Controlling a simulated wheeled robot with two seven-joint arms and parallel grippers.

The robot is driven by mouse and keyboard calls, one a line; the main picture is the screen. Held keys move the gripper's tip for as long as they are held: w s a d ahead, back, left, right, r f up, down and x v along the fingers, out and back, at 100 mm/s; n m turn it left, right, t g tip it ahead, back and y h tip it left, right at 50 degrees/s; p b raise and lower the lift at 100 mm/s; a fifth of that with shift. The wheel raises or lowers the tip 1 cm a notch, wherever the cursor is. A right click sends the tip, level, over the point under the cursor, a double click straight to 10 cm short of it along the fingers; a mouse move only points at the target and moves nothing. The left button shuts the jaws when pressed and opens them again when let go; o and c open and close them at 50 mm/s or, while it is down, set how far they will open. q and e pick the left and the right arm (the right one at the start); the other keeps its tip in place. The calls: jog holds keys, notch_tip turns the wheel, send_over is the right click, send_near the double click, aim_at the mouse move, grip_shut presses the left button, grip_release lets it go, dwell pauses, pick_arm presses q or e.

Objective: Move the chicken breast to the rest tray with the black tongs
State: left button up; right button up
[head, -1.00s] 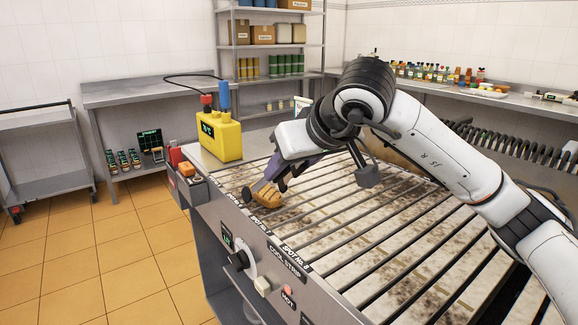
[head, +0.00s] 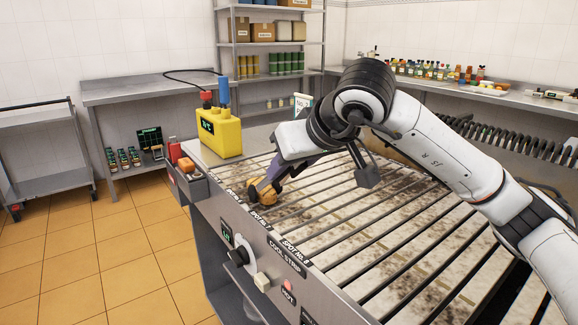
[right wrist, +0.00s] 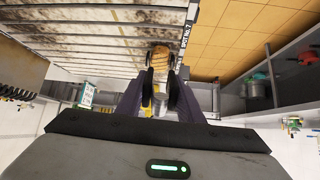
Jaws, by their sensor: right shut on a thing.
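The chicken breast (head: 267,198), golden brown with grill marks, is at the left front edge of the slatted grill (head: 400,215), beside the spot labels. It also shows in the right wrist view (right wrist: 160,60). I cannot make out the black tongs apart from the dark, purplish fingers. I cannot clearly identify the rest tray. My left gripper is not in view.
A yellow box with a display (head: 219,134) stands behind the grill's left end. The front panel carries a knob (head: 238,257). Much of the grill is clear.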

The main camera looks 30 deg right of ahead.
grip_shut()
pick_arm(q)
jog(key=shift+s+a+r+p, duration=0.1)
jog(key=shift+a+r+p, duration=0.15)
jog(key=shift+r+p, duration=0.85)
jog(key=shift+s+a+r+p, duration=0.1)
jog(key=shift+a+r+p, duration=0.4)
jog(key=shift+p, duration=0.95)
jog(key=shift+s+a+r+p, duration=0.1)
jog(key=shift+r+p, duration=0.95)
jog(key=shift+p, duration=0.2)
pick_arm(e)
notch_tip(320, 180, up, 9)
jog(key=shift+r, duration=0.2)
